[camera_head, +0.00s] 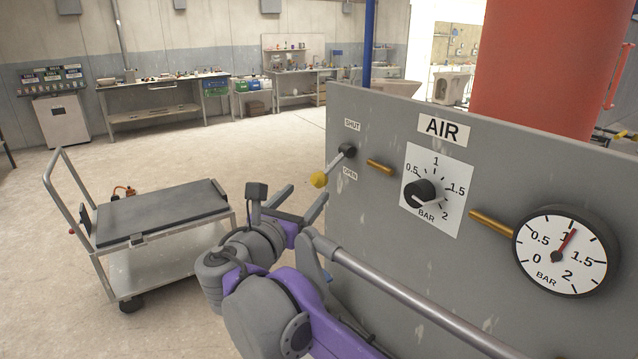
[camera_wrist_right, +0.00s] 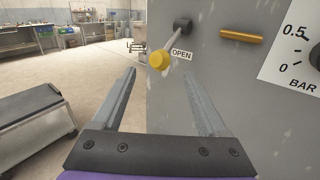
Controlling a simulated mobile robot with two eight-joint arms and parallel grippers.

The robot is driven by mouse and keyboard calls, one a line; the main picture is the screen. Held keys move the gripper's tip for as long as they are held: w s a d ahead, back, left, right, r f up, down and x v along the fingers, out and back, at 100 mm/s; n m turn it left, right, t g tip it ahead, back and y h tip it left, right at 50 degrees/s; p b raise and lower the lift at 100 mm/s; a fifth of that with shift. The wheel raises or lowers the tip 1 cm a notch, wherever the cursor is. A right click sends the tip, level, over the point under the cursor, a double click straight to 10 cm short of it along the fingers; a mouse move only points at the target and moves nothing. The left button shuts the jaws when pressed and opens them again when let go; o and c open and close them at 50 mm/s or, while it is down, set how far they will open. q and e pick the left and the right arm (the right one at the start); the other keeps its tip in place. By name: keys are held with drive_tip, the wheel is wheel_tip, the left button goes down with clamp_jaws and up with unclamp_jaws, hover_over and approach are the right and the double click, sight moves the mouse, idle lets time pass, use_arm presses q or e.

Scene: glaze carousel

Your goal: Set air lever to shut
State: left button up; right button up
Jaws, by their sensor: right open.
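The air lever (camera_head: 335,165) is a grey rod with a yellow ball knob (camera_head: 319,180), on a dark pivot on the grey panel. It tilts down and left of the pivot, its knob level with the OPEN label (camera_head: 350,173); the SHUT label (camera_head: 352,125) is above. In the right wrist view the yellow knob (camera_wrist_right: 159,60) is ahead of the fingers, apart from them. My right gripper (camera_head: 299,200) is open and empty, just below the knob; its fingers also show in the right wrist view (camera_wrist_right: 160,92). My left gripper is not in view.
The panel carries a black BAR knob (camera_head: 421,194) and a round pressure gauge (camera_head: 566,251) with its red needle near 1. A grey rail (camera_head: 400,290) runs in front of the panel's lower part. A cart (camera_head: 160,215) stands to the left, with open floor around it.

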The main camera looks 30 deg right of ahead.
sight(316, 184)
drive_tip(key=x, duration=0.8)
drive_tip(key=shift+w+d+f, duration=0.1)
drive_tip(key=shift+d, duration=0.05)
clamp_jaws()
idle(1.1)
